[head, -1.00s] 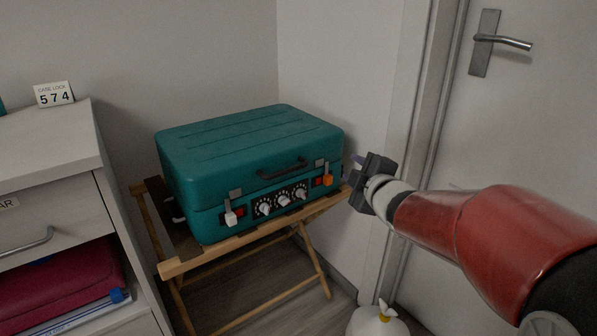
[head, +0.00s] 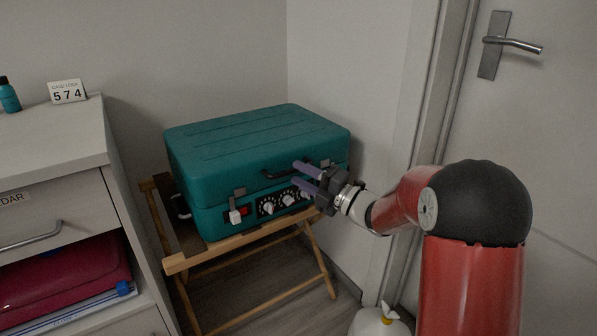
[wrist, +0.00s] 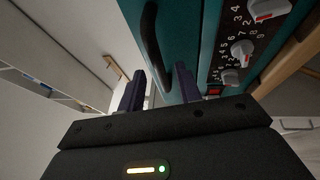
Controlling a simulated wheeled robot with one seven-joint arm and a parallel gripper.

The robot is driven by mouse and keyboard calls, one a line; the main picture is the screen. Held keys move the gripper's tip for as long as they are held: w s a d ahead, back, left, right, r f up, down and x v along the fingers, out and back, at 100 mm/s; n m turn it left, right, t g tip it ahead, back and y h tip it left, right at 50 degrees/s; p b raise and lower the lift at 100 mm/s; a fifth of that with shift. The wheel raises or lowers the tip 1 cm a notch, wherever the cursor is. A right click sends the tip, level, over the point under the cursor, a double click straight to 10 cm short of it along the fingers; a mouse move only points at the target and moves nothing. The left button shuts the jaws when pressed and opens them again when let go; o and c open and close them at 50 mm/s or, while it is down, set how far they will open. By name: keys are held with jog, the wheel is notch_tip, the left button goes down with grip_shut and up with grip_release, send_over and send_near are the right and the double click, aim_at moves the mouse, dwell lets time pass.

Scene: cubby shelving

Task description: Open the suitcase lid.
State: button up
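The teal suitcase (head: 255,135) stands with its lid down on a wooden folding stand (head: 230,250). Its front has a dark handle (head: 284,171), a row of white dials (head: 267,207) and a left latch with a white tab (head: 235,216). The right latch is hidden behind my gripper. My gripper (head: 294,174) is open and empty in front of the suitcase, its purple fingers pointing at the handle area. In the wrist view the handle (wrist: 151,40) shows between and beyond the fingertips (wrist: 160,75); I cannot tell whether they touch. The dials (wrist: 241,52) are to their right.
A card (head: 67,91) reading "CASE LOCK 574" stands on the cabinet (head: 50,140) at left, near a teal bottle (head: 9,95). A wall is close behind the suitcase. A door (head: 540,130) is at right. A white bag-like object (head: 378,322) is on the floor.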

jog(key=shift+w+a+r, duration=0.1)
jog(key=shift+w+a, duration=0.3)
jog(key=shift+a, duration=0.2)
grip_shut()
